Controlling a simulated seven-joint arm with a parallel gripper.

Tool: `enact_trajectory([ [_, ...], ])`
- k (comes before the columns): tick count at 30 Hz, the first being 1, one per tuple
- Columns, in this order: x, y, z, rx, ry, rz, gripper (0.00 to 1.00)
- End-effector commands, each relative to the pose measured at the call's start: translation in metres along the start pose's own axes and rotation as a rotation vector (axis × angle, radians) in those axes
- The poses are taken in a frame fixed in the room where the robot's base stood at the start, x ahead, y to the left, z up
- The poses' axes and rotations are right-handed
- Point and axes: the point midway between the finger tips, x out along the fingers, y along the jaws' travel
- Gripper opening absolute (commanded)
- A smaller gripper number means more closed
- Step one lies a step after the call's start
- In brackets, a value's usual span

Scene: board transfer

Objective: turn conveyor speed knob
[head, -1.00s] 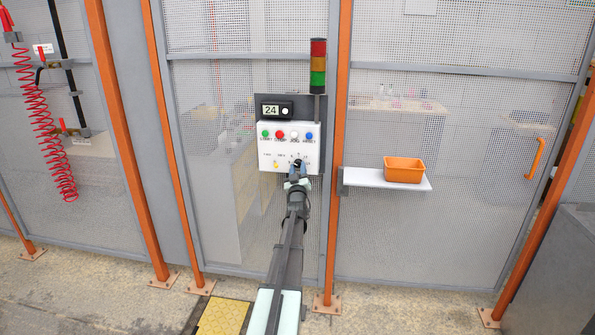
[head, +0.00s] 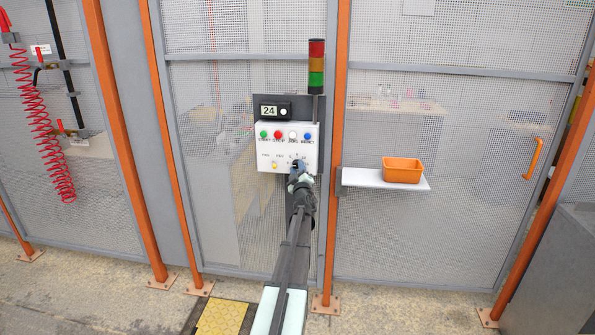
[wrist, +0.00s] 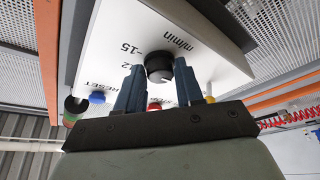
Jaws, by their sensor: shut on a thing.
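The black conveyor speed knob (wrist: 159,66) shows in the wrist view, with a pale top and the printed marks "15" and "m/min" beside it. It sits on the lower right of the white control panel (head: 268,151). My gripper (wrist: 158,76) has its two blue fingers on opposite sides of the knob and is shut on it. In the head view my gripper (head: 298,167) covers most of the knob, and the dial marks there are too small to read surely. The display (head: 272,111) above the panel reads 24.
Green, red, white and blue buttons (head: 308,136) line the panel above the knob, and a yellow control (head: 274,164) is to its left. A signal tower (head: 316,66) rises above. An orange bin (head: 402,170) stands on a white shelf (head: 355,178) at right. Mesh fencing surrounds the panel.

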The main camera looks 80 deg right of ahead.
Motion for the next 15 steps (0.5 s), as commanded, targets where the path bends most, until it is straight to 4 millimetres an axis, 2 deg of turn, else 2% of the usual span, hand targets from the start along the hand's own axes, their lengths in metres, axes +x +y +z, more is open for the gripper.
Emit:
enact_trajectory([
  [8,0.0001,0.0003,0.0002,-0.002,0.000,0.000,0.06],
  [9,0.0001,0.0003,0.0001,-0.002,0.000,0.000,0.40],
  [15,0.0001,0.0002,0.0000,-0.001,0.000,0.000,0.59],
])
